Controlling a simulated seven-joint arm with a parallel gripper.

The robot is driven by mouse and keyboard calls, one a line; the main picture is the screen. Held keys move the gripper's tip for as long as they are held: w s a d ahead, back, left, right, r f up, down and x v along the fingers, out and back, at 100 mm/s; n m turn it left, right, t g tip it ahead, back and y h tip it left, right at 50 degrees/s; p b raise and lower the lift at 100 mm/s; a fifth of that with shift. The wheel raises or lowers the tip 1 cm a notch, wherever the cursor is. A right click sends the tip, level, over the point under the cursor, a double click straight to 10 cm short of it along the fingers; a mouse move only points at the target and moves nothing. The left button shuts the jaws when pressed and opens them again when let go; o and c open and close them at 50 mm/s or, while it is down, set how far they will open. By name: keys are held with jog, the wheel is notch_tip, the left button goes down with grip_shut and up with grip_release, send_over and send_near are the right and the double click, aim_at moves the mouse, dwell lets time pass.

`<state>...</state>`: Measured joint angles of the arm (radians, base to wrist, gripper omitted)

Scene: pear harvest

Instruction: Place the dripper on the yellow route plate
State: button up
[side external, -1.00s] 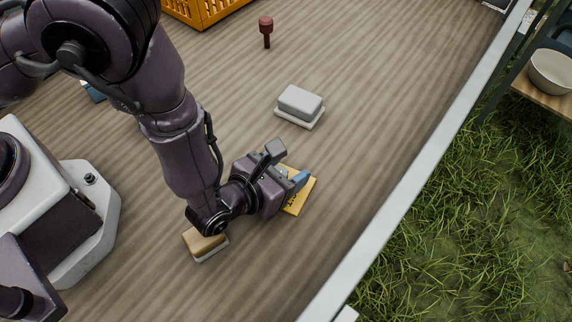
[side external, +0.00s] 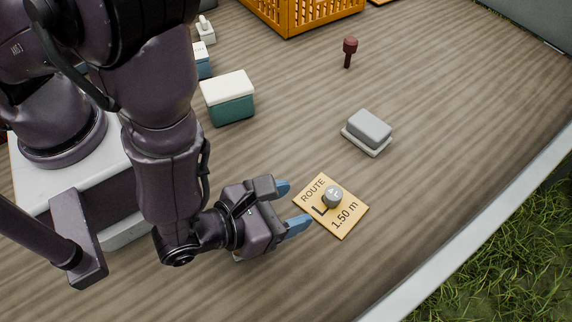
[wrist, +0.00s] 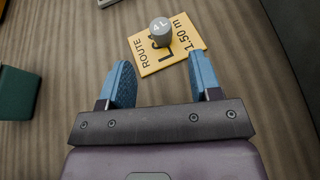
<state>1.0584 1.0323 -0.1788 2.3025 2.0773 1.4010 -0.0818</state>
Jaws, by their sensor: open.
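The dripper (side external: 333,196) is a small grey cylinder marked "4 L". It stands upright on the yellow route plate (side external: 343,229), near its middle, beside the printed "L". The plate lies flat on the deck and reads "ROUTE" and "1.50 m". My gripper (side external: 290,206) is open and empty, just left of the plate, with its blue fingers pointing at it. The wrist view shows the dripper (wrist: 160,30) and plate (wrist: 150,63) beyond the open fingertips (wrist: 160,62). The fingers are clear of the dripper.
A grey block on a pale base (side external: 368,130) and a dark red peg-like object (side external: 349,52) stand farther back. A teal box with a white lid (side external: 229,98) is left of them. An orange crate (side external: 302,14) is at the back. The deck right of the plate is clear.

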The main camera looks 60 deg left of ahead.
jog(key=w+a+r+n+g+y, duration=0.3)
jog(key=a+r+n+y, duration=0.3)
jog(key=a+r+n, duration=0.25)
jog(key=w+a+r+n+g+y, duration=0.3)
jog(key=a+r+n+y, duration=0.2)
jog(key=a+r+n, duration=0.4)
jog(key=s+a+r+n+g+h, duration=0.1)
jog(key=s+a+r+n+h, duration=0.2)
jog(key=n, duration=0.6)
jog(key=s+a+r+n+h, duration=0.3)
jog(key=s+r+n+h, duration=0.3)
jog(key=n, duration=0.4)
notch_tip(320, 180, up, 3)
jog(key=shift+s+a+f+g+h, duration=0.15)
jog(key=shift+s+a+g+h, duration=0.25)
jog(key=shift+h, duration=0.1)
